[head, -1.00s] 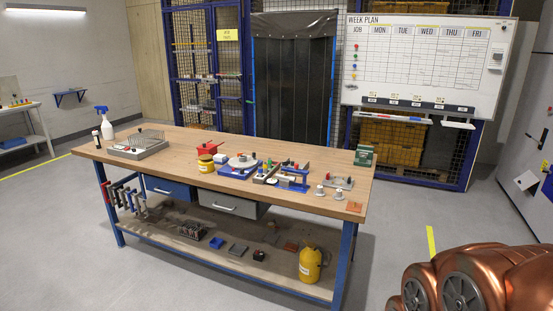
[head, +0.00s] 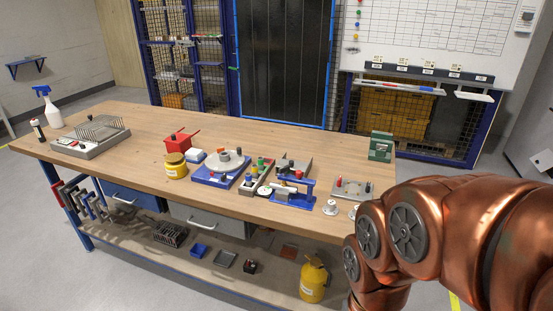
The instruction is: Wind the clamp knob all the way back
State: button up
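A rotary jig, a blue base (head: 207,179) with a round grey disc (head: 229,164) on top, sits near the middle of the workbench. An orange-brown piece stands at the back of the disc, and small pale knobs show at the base's front. Right of it is a blue bracket-like fixture (head: 292,199) with a pale round part at its left end. Which small part is the clamp knob, and how far it is wound, is too small to tell. My copper arm fills the lower right; my gripper is outside the picture.
The wooden workbench (head: 130,124) holds a yellow tin (head: 176,168), a red box (head: 181,142), a grey tray of small parts, a grey plate with pegs (head: 352,190), and a green box (head: 381,146). A spray bottle (head: 48,107) and rack stand left. The bench's back left is clear.

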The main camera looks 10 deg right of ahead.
aim_at(283, 171)
jog(key=u, duration=0.25)
jog(key=k, duration=0.35)
jog(key=z, duration=0.85)
jog(key=i, duration=1.4)
jog(key=u, duration=0.7)
